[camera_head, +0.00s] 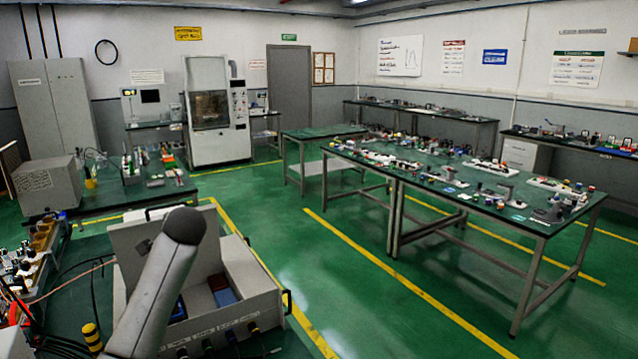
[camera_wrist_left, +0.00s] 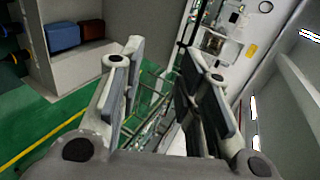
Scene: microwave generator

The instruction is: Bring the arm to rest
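My left arm (camera_head: 160,285) rises from the bottom left of the head view and ends in a dark rounded joint in front of an open grey case. Its gripper does not show in the head view. In the left wrist view my left gripper (camera_wrist_left: 159,62) is open, its two padded fingers apart with nothing between them. The wrist view is tilted. My right arm and right gripper are in neither view.
The open grey case (camera_head: 262,295) stands close by, holding a blue block (camera_wrist_left: 62,38) and a reddish block (camera_wrist_left: 92,30). Cables and parts lie at the left. A long green-topped table (camera_head: 400,177) stands at the right. Green floor (camera_head: 300,265) between is clear.

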